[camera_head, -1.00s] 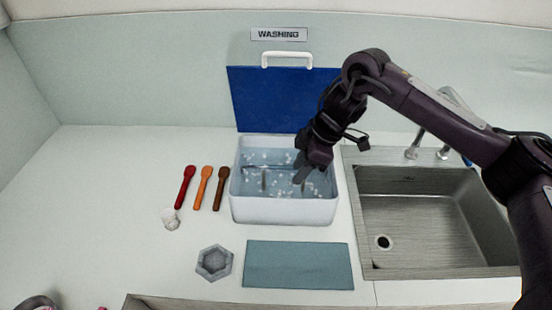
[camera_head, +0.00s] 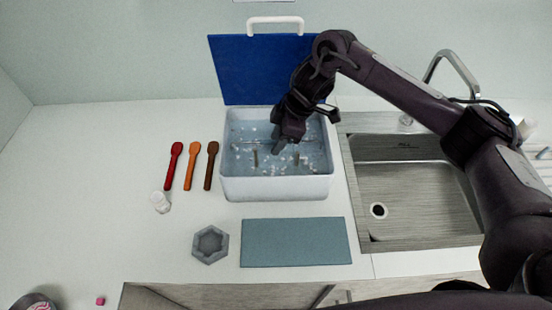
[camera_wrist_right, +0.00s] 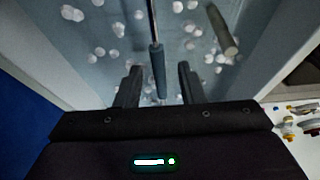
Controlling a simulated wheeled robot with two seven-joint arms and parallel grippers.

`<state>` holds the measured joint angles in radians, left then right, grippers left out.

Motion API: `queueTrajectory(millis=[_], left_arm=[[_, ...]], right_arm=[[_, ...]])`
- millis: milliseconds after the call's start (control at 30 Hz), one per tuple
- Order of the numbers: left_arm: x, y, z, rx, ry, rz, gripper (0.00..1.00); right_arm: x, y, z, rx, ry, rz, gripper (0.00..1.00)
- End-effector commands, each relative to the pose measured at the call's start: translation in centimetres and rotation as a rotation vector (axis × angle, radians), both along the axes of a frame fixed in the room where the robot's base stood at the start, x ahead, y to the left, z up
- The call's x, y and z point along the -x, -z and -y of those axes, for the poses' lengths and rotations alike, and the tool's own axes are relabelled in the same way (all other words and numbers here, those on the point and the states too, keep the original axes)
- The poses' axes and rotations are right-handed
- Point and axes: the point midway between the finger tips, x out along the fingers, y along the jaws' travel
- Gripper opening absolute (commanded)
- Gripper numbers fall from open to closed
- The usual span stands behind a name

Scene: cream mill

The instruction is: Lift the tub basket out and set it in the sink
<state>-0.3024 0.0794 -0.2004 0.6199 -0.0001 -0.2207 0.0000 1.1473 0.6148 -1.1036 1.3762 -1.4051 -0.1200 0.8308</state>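The white tub (camera_head: 275,189) stands open on the counter, with pale water and floating white bits inside. The basket itself is hard to make out under the water. Thin bars and a grey upright grip (camera_head: 297,159) show in the tub. My right gripper (camera_head: 280,146) is over the middle of the tub, pointing down. In the right wrist view its fingers (camera_wrist_right: 158,75) are apart, and a rod with a blue-grey grip (camera_wrist_right: 158,65) shows between them. I cannot tell if they touch it. The steel sink (camera_head: 415,195) is empty, right of the tub. My left gripper is not in view.
A blue lid (camera_head: 255,70) with a white handle stands up behind the tub. Red, orange and brown spoons (camera_head: 193,165), a small clear-white item (camera_head: 160,202) and a grey hexagonal dish (camera_head: 210,244) are left. A teal mat (camera_head: 295,242) lies in front. The sink faucet (camera_head: 445,65) arches behind the sink.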

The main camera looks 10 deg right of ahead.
Motion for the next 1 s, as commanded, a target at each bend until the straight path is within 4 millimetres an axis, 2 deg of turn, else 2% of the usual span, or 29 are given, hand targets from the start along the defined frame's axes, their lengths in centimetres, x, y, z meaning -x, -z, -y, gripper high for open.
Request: queueTrajectory(millis=[133,333,600,633,1000], left_arm=[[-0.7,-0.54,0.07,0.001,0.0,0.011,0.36],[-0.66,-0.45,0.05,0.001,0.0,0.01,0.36],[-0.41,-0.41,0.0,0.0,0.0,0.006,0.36],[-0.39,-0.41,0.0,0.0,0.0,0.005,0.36],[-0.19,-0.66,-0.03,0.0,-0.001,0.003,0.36]], right_arm=[[-0.11,0.85,-0.38,0.001,0.001,0.002,0.35],[-0.14,0.97,-0.4,0.002,0.0,0.003,0.35],[-0.13,0.94,-0.39,0.001,0.0,0.003,0.01],[-0.13,0.94,-0.39,0.001,0.0,0.003,0.0],[-0.19,0.54,-0.43,-0.001,0.001,0.004,0.0]])
